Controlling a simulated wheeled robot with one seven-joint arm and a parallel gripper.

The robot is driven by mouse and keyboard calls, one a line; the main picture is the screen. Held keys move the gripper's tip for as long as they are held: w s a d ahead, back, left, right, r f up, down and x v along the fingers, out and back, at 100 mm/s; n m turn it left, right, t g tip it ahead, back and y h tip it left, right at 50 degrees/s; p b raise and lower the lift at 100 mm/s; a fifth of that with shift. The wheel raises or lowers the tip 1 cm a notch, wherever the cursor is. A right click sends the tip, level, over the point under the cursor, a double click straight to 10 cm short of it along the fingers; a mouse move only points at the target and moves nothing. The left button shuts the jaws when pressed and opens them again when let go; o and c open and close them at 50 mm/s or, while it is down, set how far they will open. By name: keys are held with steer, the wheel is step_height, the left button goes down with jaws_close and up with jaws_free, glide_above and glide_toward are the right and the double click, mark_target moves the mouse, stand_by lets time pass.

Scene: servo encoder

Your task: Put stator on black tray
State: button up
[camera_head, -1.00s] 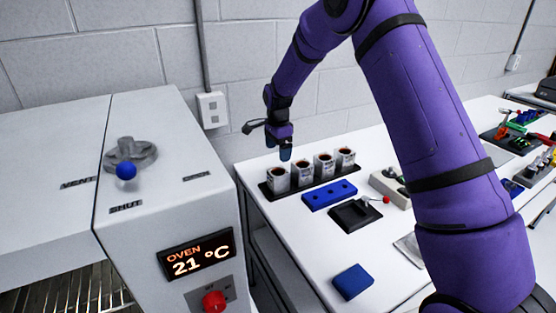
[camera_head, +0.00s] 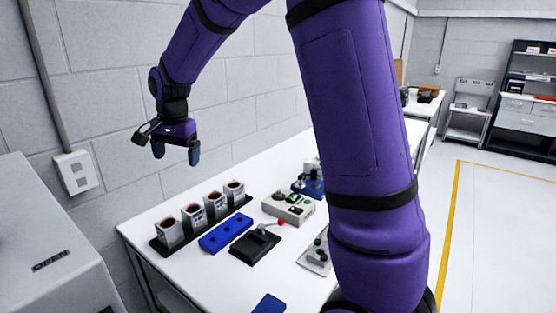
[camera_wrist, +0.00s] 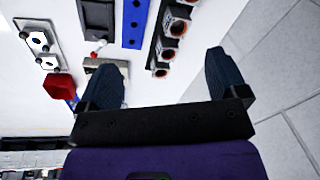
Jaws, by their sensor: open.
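Several pale cup-shaped stators with dark coppery insides stand upright in a row on the long black tray (camera_head: 157,243). One stator (camera_head: 168,233) is at the row's left end, and another (camera_head: 234,190) is at its far right end. My gripper (camera_head: 176,153) is open and empty, raised well above the row near the wall. In the wrist view my gripper (camera_wrist: 163,62) has nothing between its two dark fingers. Part of the stator row (camera_wrist: 172,55) shows there beyond the fingers, with the black tray (camera_wrist: 153,52) along it.
A blue block with holes (camera_head: 225,233) lies before the row. A black fixture (camera_head: 254,247) with a red-knobbed lever is beside it, and a beige box (camera_head: 288,208) stands farther right. Another blue block (camera_head: 268,304) is at the front. The grey oven housing (camera_head: 45,235) stands left.

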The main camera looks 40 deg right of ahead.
steer(key=s+d+r+n+t, duration=0.1)
steer(key=s+r+n, duration=0.2)
steer(key=s+r, duration=0.35)
steer(key=s+d+r+n+t, duration=0.1)
steer(key=s+d+r+n, duration=0.15)
steer(key=s, duration=0.65)
steer(key=s+n+t, duration=0.1)
steer(key=s+n, duration=0.4)
steer(key=s, duration=1.3)
steer(key=shift+d+f+t, duration=0.3)
